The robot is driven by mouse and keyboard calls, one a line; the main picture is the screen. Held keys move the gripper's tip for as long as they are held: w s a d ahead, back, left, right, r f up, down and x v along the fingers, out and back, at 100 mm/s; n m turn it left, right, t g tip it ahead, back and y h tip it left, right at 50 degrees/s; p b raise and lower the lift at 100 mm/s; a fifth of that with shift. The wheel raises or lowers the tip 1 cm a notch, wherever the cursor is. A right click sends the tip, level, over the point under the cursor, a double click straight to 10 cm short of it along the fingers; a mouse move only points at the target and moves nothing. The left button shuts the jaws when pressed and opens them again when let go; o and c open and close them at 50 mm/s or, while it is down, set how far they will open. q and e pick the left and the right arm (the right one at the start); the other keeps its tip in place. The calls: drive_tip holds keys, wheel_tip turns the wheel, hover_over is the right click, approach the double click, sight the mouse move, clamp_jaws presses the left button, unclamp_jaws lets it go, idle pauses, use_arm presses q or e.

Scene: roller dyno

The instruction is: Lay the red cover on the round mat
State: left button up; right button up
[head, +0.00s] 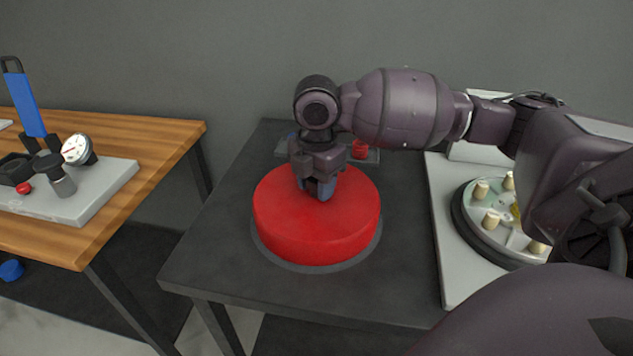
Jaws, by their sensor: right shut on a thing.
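The red cover (310,235) is a wide, thick red disc in the middle of the head view. It is over the round mat (318,268), a grey disc whose rim shows along the cover's front and sides. The cover looks level; I cannot tell whether it touches the mat. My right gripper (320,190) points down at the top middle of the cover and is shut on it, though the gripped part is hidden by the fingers. My left gripper is not in view.
The dark table (225,262) has free room around the mat. At its right, a light plate bears a round device (490,220) with several cream pegs. A small red item (360,149) lies behind the cover. A wooden table (120,150) with a gauge (77,149) stands left, across a gap.

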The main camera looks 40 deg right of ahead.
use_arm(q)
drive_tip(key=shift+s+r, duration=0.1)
use_arm(e)
drive_tip(key=shift+f, duration=0.2)
drive_tip(key=o, duration=1.3)
drive_tip(key=shift+f, duration=0.1)
drive_tip(key=shift+c, duration=0.2)
drive_tip(key=o, duration=0.4)
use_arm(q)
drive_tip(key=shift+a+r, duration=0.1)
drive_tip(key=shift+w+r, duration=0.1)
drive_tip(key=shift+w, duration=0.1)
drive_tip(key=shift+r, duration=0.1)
use_arm(e)
drive_tip(key=shift+r+p, duration=0.55)
drive_tip(key=shift+r, duration=0.1)
use_arm(q)
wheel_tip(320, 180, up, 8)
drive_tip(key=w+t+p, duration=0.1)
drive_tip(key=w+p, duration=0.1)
drive_tip(key=p, duration=0.2)
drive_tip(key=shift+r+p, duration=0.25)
drive_tip(key=shift+p, duration=0.15)
use_arm(e)
drive_tip(key=shift+r, duration=2.85)
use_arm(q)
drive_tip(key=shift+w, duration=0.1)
